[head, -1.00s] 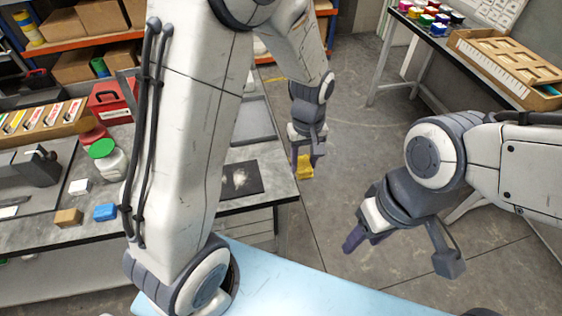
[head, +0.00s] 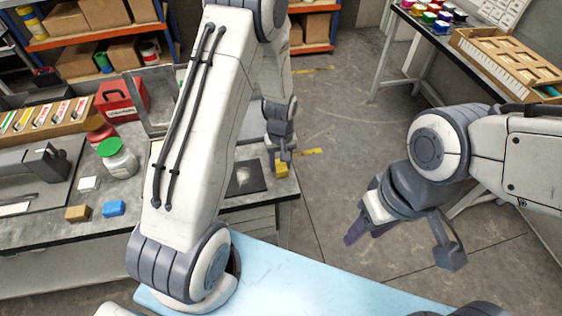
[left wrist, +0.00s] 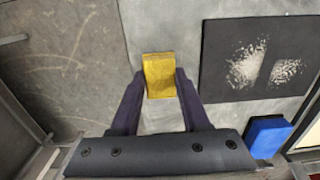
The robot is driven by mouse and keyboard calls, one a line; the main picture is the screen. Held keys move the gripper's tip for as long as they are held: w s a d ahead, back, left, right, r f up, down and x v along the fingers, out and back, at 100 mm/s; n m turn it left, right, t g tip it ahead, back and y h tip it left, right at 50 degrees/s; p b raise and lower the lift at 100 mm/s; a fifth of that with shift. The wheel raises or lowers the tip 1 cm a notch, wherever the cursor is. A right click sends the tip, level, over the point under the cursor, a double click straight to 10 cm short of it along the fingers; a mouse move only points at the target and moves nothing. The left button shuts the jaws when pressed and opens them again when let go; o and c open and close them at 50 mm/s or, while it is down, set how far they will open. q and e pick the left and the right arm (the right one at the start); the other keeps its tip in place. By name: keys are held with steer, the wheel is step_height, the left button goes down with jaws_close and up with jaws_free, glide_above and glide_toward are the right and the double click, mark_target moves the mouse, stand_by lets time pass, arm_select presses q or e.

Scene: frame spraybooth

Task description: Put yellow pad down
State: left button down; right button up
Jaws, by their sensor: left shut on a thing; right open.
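The yellow pad (left wrist: 159,76) is between the fingers of my left gripper (left wrist: 160,88), which is shut on it. In the left wrist view it is over the grey bench top (left wrist: 190,30), left of a black mat with white powder marks (left wrist: 228,88). I cannot tell whether it touches the bench. In the head view the yellow pad (head: 281,169) shows below my left gripper (head: 281,160), near the bench's right end, by the black mat (head: 245,179). My right gripper (head: 400,240) is open and empty over the floor at the right.
A blue block (head: 114,208), a tan block (head: 77,213) and a white block (head: 88,184) lie at the bench's left, near a green-lidded jar (head: 117,158) and a red box (head: 122,99). In the left wrist view a blue block (left wrist: 267,136) lies beside the mat.

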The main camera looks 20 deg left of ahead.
arm_select(q)
steer(key=shift+f, duration=0.1)
steer(key=c, duration=0.8)
jaws_free()
steer(key=shift+f, duration=0.1)
steer(key=o, duration=0.4)
